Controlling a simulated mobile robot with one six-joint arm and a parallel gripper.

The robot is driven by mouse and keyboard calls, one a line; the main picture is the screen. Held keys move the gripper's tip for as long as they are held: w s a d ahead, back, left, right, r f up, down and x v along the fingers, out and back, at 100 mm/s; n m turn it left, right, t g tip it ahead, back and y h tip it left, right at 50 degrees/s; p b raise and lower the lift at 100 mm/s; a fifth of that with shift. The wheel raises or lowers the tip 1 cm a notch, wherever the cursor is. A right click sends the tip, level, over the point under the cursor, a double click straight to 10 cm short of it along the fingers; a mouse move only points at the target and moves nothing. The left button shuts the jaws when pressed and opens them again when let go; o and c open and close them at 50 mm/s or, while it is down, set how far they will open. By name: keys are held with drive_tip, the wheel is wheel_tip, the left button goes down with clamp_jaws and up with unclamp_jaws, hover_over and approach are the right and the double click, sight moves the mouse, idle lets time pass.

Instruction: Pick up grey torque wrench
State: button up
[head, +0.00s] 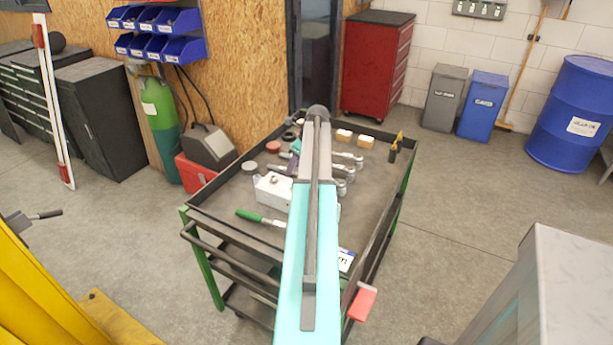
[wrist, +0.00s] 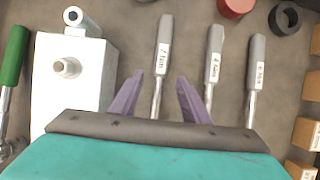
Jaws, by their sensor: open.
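Three grey-handled wrenches with white labels lie side by side in the wrist view: a left one (wrist: 164,40), a middle one (wrist: 214,50) and a right one (wrist: 256,62). The label lettering is too small to read surely. My gripper (wrist: 160,77) is open and empty, its two purple fingers on either side of the left wrench's handle in the picture. I cannot tell how high it is above the handle. In the head view my arm hides most of the handles; a metal wrench end (head: 347,156) shows to its right.
The wrenches lie on a black-topped cart (head: 375,185). A white box (wrist: 75,75) and a green-handled tool (wrist: 14,55) are left of my gripper. A red round piece (wrist: 236,6), a black ring (wrist: 285,18) and wooden blocks (wrist: 306,134) are to the right.

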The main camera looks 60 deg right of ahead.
drive_tip(key=shift+x, duration=1.35)
clamp_jaws()
